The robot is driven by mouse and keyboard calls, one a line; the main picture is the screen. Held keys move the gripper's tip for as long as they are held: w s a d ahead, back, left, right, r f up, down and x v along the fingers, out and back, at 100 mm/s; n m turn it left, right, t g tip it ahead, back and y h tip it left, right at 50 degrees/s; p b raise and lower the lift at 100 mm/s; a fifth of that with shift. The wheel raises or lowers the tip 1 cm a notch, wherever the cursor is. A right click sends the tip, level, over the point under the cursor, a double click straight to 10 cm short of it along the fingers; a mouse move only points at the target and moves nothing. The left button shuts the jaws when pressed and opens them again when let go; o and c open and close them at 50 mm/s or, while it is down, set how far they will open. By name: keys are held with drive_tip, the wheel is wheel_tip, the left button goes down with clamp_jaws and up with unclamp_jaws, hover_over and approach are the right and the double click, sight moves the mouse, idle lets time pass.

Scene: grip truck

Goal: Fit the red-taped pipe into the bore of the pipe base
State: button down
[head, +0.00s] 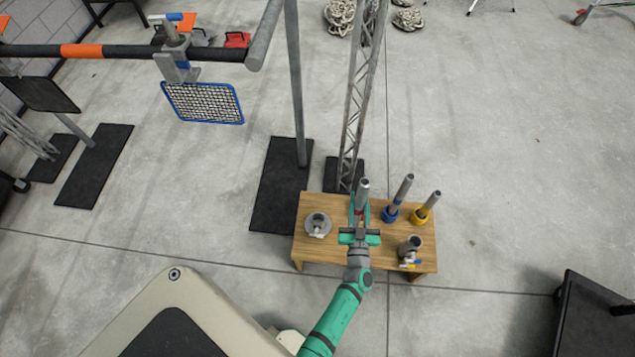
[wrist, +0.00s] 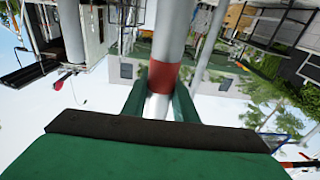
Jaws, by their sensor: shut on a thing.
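The red-taped pipe (head: 362,194) is a grey metal tube, roughly upright, near the middle of the wooden table. My gripper (head: 359,212) is shut on it, with one green finger on each side. In the wrist view my gripper (wrist: 160,102) holds the pipe (wrist: 172,30) close to its red tape band (wrist: 163,74). The pipe's lower end is hidden behind the gripper, so I cannot tell whether it touches the table. The pipe base (head: 319,231), a grey round plate with a short open socket, sits on the table left of my gripper. Its bore looks empty.
The wooden table (head: 285,0) is not clear: a blue-collared pipe (head: 402,190) and a yellow-collared pipe (head: 430,205) stand at its back right, and a short grey tube fitting (head: 411,244) at its front right. A metal post (head: 295,90) and a truss (head: 359,100) rise behind.

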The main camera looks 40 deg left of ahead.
drive_tip(key=s+a+r+n+g+y, duration=0.1)
drive_tip(key=s+a+n+g+y, duration=0.15)
drive_tip(key=a, duration=0.45)
drive_tip(key=s+a+r+n+g+y, duration=0.1)
drive_tip(key=a+n+g+y, duration=0.25)
drive_tip(key=a, duration=0.45)
drive_tip(key=shift+m, duration=0.5)
drive_tip(key=shift+s+d+f, duration=0.1)
drive_tip(key=shift+f, duration=1.1)
drive_tip(key=shift+s+f, duration=0.1)
drive_tip(key=shift+f, duration=3.05)
